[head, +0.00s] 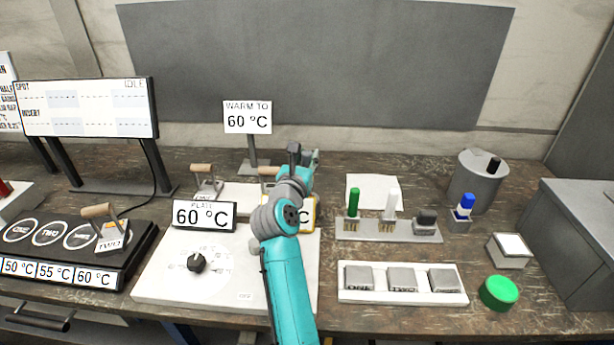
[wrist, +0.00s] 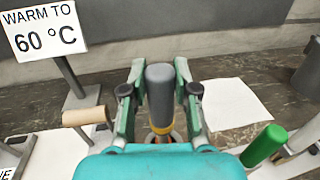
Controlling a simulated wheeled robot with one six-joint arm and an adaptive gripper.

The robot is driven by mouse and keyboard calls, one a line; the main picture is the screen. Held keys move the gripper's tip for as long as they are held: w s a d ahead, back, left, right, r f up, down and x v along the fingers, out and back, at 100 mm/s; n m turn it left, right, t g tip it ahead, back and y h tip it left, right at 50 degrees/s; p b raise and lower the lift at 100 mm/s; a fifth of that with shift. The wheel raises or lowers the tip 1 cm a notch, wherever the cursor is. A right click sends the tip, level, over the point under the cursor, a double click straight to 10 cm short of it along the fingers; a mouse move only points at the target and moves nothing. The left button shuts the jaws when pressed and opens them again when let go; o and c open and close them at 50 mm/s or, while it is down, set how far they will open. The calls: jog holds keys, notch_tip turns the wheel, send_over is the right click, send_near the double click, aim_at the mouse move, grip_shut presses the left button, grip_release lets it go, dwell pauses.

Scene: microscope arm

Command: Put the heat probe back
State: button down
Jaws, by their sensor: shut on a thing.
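The heat probe, a grey cylinder with a yellow band (wrist: 160,98), stands upright between my gripper's fingers in the wrist view. Its dark top (head: 294,152) shows above the arm in the head view. My gripper (wrist: 160,90) is shut on it, with one green finger on each side; it also shows in the head view (head: 306,160), over the back of the white plate unit (head: 160,280). The probe's lower end is hidden behind my wrist. A yellow-edged readout (head: 311,213) ending in "C" is mostly hidden behind my arm.
A "WARM TO 60 °C" sign (head: 247,117) stands behind. Wooden-handled pieces (head: 206,171) sit at the plate's back. Right of my arm are a rack (head: 388,233) with green and white handles, a tray of grey blocks (head: 402,296) and a green disc (head: 499,292). A grey canister (head: 477,185) stands farther right.

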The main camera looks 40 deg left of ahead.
jog(key=shift+f, duration=2.55)
jog(key=c, duration=0.9)
grip_release()
jog(key=v, duration=1.2)
